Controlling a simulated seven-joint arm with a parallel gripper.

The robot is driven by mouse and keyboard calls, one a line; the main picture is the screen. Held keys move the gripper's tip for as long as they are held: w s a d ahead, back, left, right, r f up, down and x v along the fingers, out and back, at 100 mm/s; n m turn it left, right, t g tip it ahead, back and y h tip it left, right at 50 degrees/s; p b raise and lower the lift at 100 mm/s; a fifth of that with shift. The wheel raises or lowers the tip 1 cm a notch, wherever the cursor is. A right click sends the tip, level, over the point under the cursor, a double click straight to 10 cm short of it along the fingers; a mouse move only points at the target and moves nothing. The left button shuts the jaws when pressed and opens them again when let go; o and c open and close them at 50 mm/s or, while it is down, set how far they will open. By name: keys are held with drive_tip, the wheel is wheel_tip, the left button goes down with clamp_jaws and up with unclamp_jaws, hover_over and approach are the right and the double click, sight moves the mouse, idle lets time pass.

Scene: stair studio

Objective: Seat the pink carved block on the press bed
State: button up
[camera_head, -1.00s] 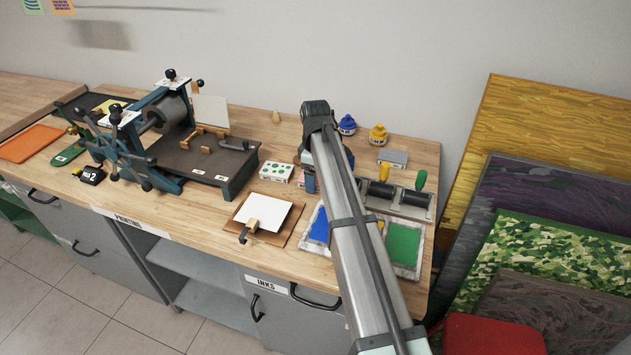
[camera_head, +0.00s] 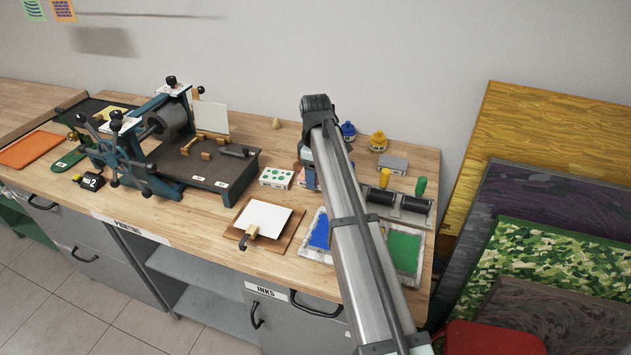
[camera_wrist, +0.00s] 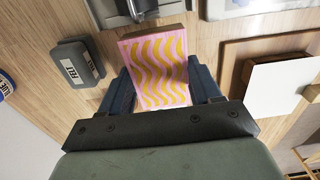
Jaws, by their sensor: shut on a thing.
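The pink carved block (camera_wrist: 160,70) has yellow wavy bands on its face. In the wrist view it sits between the two fingers of my gripper (camera_wrist: 163,88), which is shut on it. In the head view my arm hides most of the block, and my gripper (camera_head: 309,178) is to the right of the press. The press bed (camera_head: 187,165) is a dark flat plate in front of the roller, with small wooden pieces and a dark bar on it.
A white block with green dots (camera_head: 276,178) lies between the bed and my gripper. A board with white paper (camera_head: 263,217) is in front. Blue (camera_head: 319,234) and green (camera_head: 404,250) ink trays, rollers (camera_head: 400,200) and a grey felt block (camera_head: 392,164) stand around my arm.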

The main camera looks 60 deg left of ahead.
wheel_tip(320, 180, up, 6)
drive_tip(key=shift+f, duration=0.25)
drive_tip(key=shift+s+a+r, duration=0.55)
drive_tip(key=shift+a+r, duration=0.2)
drive_tip(key=shift+a, duration=0.05)
drive_tip(key=s+a+r, duration=0.4)
drive_tip(key=s+a, duration=0.6)
drive_tip(key=s, duration=0.3)
drive_tip(key=s+a+r, duration=0.4)
drive_tip(key=s+a, duration=0.7)
drive_tip(key=s, duration=0.1)
hover_over(205, 150)
drive_tip(key=shift+f, duration=3.65)
drive_tip(key=shift+f, duration=1.2)
drive_tip(key=o, duration=1.2)
drive_tip(key=shift+a, duration=0.1)
drive_tip(key=shift+c, duration=0.2)
